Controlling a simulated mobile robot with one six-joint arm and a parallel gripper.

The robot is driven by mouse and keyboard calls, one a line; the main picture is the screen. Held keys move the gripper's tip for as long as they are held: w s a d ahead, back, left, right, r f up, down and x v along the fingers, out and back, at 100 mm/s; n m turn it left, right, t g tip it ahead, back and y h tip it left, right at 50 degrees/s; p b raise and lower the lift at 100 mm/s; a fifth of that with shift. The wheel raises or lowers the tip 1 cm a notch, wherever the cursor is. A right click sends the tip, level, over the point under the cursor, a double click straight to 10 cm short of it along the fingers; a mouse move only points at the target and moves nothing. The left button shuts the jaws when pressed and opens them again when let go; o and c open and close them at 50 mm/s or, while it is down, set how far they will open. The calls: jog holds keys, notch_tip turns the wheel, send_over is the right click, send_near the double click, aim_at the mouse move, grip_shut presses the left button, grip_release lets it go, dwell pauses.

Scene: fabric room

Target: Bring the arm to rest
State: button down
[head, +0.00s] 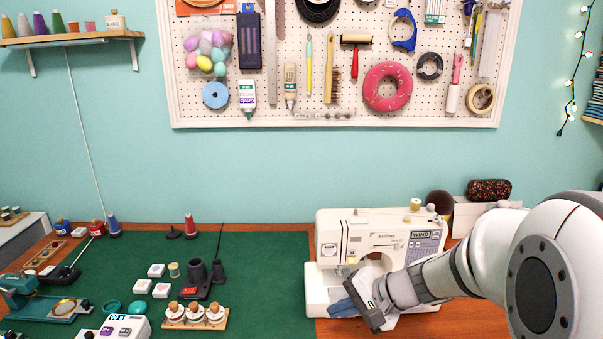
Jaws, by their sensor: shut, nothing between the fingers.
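My gripper (352,309) is at the lower right of the head view, at the end of my white and grey arm. It is shut and holds nothing. It hangs in front of the white sewing machine (340,237) and covers part of its base. I cannot tell whether it touches the machine.
A green mat (262,273) covers much of the wooden table. On it stand a wooden rack with several white-topped spools (195,317), small white boxes, a black holder (197,275) and a digital device (122,327). A pegboard (330,118) with tools hangs behind. The mat's right part is clear.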

jog(key=s+d+r+n+g+h+p, duration=0.1)
jog(key=s+d+r+n+h+p, duration=0.1)
jog(key=s, duration=0.5)
jog(key=s+d+r+n+g+h+p, duration=0.1)
jog(key=s+d+r+n+h, duration=0.3)
jog(key=s+n+h, duration=0.1)
jog(key=shift+s+h+p, duration=0.35)
jog(key=shift+s+h, duration=0.35)
jog(key=shift+s, duration=0.45)
